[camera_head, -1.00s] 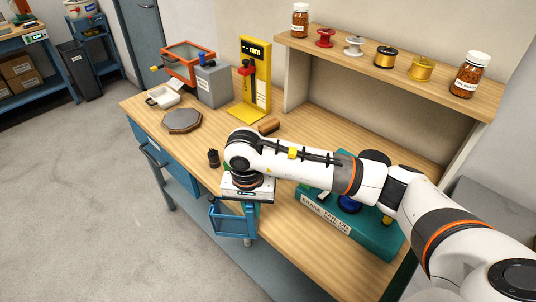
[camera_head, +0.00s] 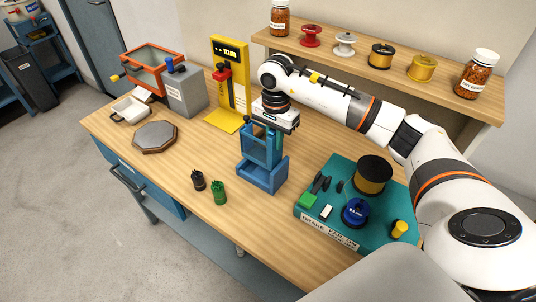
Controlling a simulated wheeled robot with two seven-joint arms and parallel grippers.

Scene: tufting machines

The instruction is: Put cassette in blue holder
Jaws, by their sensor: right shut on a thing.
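My right gripper (camera_head: 277,124) points down near the middle of the bench. It is shut on a blue, open-framed cassette (camera_head: 246,140), whose upper part shows just under and left of the jaws. The blue holder (camera_head: 262,181), a box-like stand, is directly below on the bench. The cassette overlaps the holder's upper part in this view. I cannot tell how deep it sits in it or whether it touches the bottom. The fingertips are mostly hidden by the gripper body. My left gripper is not in view.
A teal board (camera_head: 330,225) with spools lies to the right. A black bobbin (camera_head: 198,180) and a green bobbin (camera_head: 219,193) stand left of the holder. A shelf (camera_head: 400,72) stands behind.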

